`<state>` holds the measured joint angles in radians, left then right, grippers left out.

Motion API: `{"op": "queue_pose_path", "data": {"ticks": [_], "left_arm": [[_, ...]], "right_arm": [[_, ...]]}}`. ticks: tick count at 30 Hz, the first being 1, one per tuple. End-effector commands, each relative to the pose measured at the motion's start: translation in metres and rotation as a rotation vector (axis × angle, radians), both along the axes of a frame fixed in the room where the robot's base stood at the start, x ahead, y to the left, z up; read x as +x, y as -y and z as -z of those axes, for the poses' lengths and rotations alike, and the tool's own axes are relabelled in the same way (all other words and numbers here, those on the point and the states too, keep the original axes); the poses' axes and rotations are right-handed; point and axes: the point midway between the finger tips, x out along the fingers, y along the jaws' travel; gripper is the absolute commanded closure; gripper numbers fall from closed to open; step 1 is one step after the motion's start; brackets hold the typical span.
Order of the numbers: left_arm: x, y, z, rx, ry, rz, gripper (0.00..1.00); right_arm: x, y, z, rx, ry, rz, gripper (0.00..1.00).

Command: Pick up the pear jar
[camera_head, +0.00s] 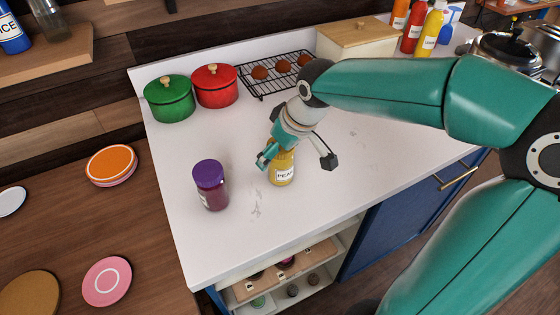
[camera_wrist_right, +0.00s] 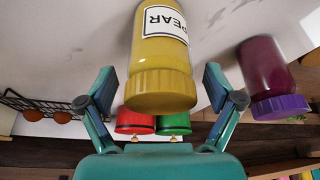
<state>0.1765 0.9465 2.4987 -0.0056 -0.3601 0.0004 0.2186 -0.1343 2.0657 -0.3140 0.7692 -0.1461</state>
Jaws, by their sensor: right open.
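The pear jar (camera_head: 283,172), with yellow contents, a yellow lid and a white label, stands upright on the white counter. In the right wrist view the pear jar (camera_wrist_right: 158,50) appears upside down, between the lines of the two fingers. My right gripper (camera_head: 297,160) is at the jar, its fingers spread wide and partly covering the jar's top in the head view. In the wrist view my right gripper (camera_wrist_right: 160,85) is open, with a visible gap to the jar on each side. My left gripper is not in view.
A purple-lidded jar (camera_head: 211,186) stands left of the pear jar; it also shows in the wrist view (camera_wrist_right: 270,75). A green pot (camera_head: 169,100), a red pot (camera_head: 215,88) and a wire rack (camera_head: 265,82) stand behind. The counter's right front is clear.

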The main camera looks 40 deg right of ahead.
Motion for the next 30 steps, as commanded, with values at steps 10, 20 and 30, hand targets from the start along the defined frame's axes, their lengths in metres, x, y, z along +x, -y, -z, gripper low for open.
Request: {"op": "queue_pose_path", "data": {"ticks": [10, 20, 30], "left_arm": [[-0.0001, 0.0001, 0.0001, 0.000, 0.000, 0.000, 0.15], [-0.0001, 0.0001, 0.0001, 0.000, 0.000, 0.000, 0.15], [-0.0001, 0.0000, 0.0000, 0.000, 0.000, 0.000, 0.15]], "right_arm": [[0.0050, 0.0000, 0.0129, 0.000, 0.001, 0.001, 0.09], [0.0048, 0.0000, 0.0126, 0.000, 0.001, 0.001, 0.59], [0.0053, 0.0002, 0.0117, 0.000, 0.003, 0.001, 0.90]]}}
